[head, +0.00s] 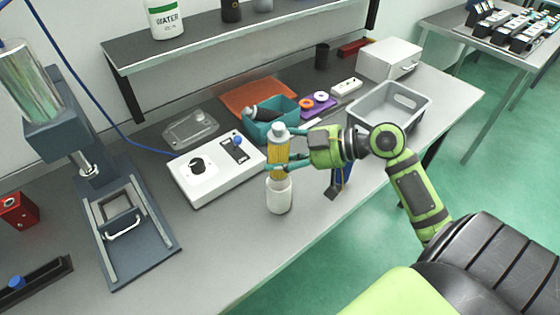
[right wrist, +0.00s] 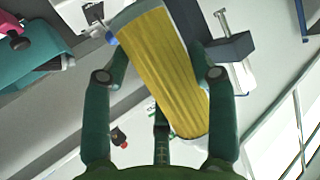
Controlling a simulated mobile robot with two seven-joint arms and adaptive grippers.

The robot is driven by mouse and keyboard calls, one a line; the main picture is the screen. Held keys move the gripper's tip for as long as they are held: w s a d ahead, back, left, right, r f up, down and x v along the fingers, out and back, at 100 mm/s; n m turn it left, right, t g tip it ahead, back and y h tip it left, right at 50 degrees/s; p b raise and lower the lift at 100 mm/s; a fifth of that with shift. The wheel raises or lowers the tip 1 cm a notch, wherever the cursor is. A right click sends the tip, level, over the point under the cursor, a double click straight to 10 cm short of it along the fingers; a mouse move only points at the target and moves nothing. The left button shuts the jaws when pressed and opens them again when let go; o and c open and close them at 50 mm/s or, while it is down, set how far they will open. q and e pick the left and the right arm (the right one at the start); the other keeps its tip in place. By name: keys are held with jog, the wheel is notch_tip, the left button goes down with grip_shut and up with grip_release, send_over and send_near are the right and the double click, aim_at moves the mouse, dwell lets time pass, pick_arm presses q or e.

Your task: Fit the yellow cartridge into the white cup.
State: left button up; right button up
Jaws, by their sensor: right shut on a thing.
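The yellow cartridge (head: 278,156) with its grey-white cap stands roughly upright near the table's front edge. My right gripper (head: 284,150) is shut on the cartridge, coming from the right with its teal fingers around it. The white cup (head: 279,198) stands on the table directly below the cartridge in the head view. The cartridge's lower end meets the cup's mouth in the picture; I cannot tell whether it is inside or just above. In the right wrist view the cartridge (right wrist: 165,70) lies between the green fingers; the cup is not recognisable there. My left gripper is not in view.
A white control box (head: 215,180) with a black knob stands close left of the cup. A teal bin (head: 268,131) is behind, and a grey tray (head: 412,122) is at the right. A press (head: 125,225) stands at the left. The table in front of the box is clear.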

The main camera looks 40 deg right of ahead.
aim_at(281, 174)
notch_tip(281, 174, down, 4)
jog(key=shift+p, duration=0.55)
jog(key=shift+f, duration=0.1)
jog(key=shift+s+f+b, duration=0.3)
jog(key=shift+f+b, duration=0.45)
jog(key=shift+f, duration=0.05)
jog(key=o, duration=1.2)
jog(key=shift+a, duration=0.1)
jog(key=shift+w+f, duration=0.1)
jog(key=shift+w, duration=0.15)
jog(key=shift+r, duration=0.2)
